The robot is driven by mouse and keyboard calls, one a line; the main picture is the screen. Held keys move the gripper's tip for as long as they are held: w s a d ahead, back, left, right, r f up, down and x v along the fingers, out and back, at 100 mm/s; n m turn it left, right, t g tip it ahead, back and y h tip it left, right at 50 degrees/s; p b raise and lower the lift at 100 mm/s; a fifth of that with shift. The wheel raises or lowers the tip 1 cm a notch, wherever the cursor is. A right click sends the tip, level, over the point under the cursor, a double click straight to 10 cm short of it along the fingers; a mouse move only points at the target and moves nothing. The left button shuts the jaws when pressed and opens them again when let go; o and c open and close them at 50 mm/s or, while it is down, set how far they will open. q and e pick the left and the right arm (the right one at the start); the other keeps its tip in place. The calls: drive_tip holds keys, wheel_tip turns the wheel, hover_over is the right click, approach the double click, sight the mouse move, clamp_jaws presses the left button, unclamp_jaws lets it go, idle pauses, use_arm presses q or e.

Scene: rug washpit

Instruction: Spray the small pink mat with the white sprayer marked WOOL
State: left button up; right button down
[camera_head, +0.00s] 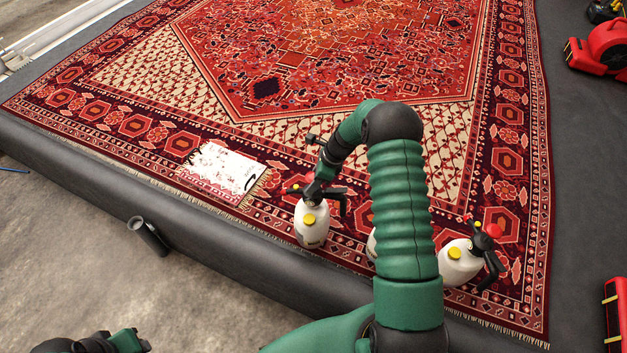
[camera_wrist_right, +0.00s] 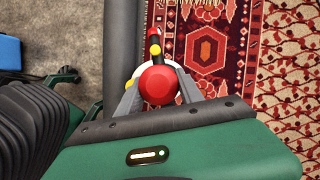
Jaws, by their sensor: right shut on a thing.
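A small pale mat (camera_head: 222,168) with pink-red marks and fringed ends lies on the big red rug, left of my right gripper. My right gripper (camera_head: 319,187) is shut on a white sprayer (camera_head: 311,229) with a yellow cap, upright near the rug's front edge; I cannot tell whether its base touches the rug. In the wrist view the fingers (camera_wrist_right: 160,92) flank this sprayer's red top (camera_wrist_right: 158,86). Its label is too small to read. Green and black parts of my left arm show at the bottom left; its jaws cannot be made out.
A second white sprayer (camera_head: 460,263) with a red knob stands at the right. Another white sprayer (camera_head: 371,245) is mostly hidden behind my right arm. A dark tube (camera_head: 148,236) is by the grey kerb (camera_head: 200,226). Red blowers (camera_head: 604,48) are at the right edge.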

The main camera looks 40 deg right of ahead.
drive_tip(key=shift+w+f, duration=0.1)
drive_tip(key=shift+f, duration=0.05)
drive_tip(key=c, duration=0.8)
unclamp_jaws()
drive_tip(key=shift+o, duration=0.6)
drive_tip(key=shift+s, duration=0.2)
